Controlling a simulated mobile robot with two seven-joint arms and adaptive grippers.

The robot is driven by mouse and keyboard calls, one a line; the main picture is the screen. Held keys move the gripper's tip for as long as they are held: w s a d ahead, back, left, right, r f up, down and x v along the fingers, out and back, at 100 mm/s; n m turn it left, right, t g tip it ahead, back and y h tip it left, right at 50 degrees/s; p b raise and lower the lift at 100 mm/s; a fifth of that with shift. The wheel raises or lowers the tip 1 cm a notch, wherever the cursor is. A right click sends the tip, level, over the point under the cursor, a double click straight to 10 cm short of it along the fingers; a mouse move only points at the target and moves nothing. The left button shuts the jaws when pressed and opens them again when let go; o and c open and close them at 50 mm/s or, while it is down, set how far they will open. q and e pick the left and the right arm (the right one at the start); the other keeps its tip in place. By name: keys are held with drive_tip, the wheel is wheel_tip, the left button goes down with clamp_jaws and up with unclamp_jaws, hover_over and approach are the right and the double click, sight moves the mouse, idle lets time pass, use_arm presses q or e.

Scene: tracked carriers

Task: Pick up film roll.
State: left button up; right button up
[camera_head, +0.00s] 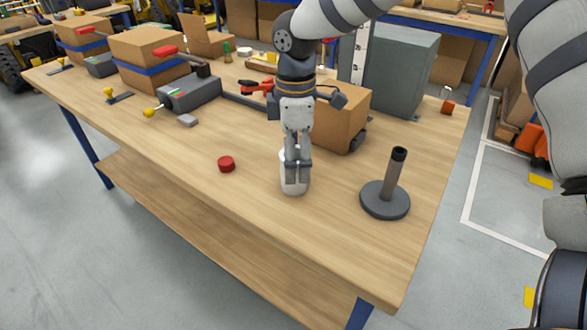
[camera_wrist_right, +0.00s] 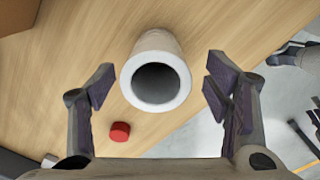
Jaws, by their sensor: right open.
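The film roll (camera_head: 294,184) is a white hollow cylinder standing upright near the front edge of the wooden table. My right gripper (camera_head: 297,160) is over its upper part in the head view and hides some of it. In the right wrist view the film roll (camera_wrist_right: 157,78) shows its open round end between the two spread fingers of my right gripper (camera_wrist_right: 160,88). There is a visible gap on each side, so the fingers do not touch it. My left gripper is not in view.
A dark grey stand with a post (camera_head: 385,200) is right of the roll. A small red cap (camera_head: 226,164) lies to its left. A cardboard box (camera_head: 341,119) and a grey cabinet (camera_head: 402,70) stand behind. The wooden table (camera_head: 260,215) is bare in front.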

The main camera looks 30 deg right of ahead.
sight(298, 189)
drive_tip(key=f, duration=0.4)
drive_tip(key=shift+w, duration=0.2)
drive_tip(key=c, duration=1.3)
